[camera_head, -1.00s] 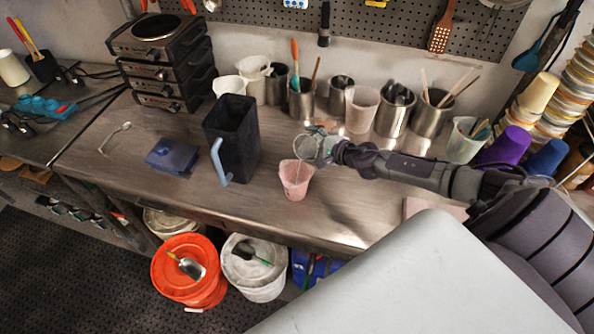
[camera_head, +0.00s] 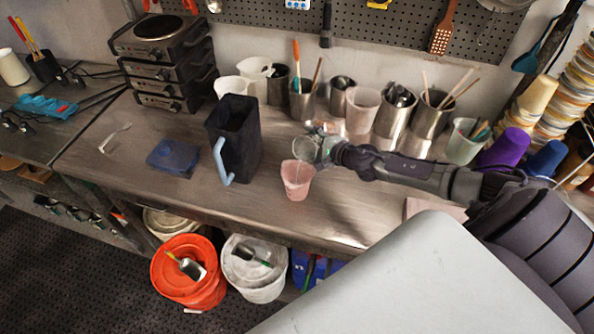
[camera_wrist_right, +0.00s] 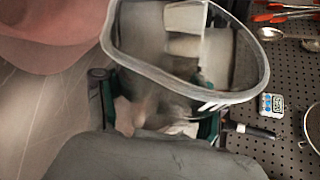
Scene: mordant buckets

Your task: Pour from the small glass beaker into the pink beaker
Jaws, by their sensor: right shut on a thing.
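The pink beaker (camera_head: 297,181) stands upright on the metal workbench, right of a dark square jug. My right gripper (camera_head: 322,146) is shut on the small glass beaker (camera_head: 306,149). It holds the glass beaker tilted to the left, just above the pink beaker's rim. In the right wrist view the glass beaker's clear rim (camera_wrist_right: 262,92) fills the upper middle, and the pink beaker (camera_wrist_right: 50,40) shows blurred at the upper left. Whether liquid is flowing is too small to tell. My left gripper is not in view.
The dark jug (camera_head: 234,135) with a light-blue handle stands close left of the pink beaker. Metal containers (camera_head: 397,108) and a clear cup (camera_head: 362,109) line the back. Buckets (camera_head: 188,272) stand below the front edge.

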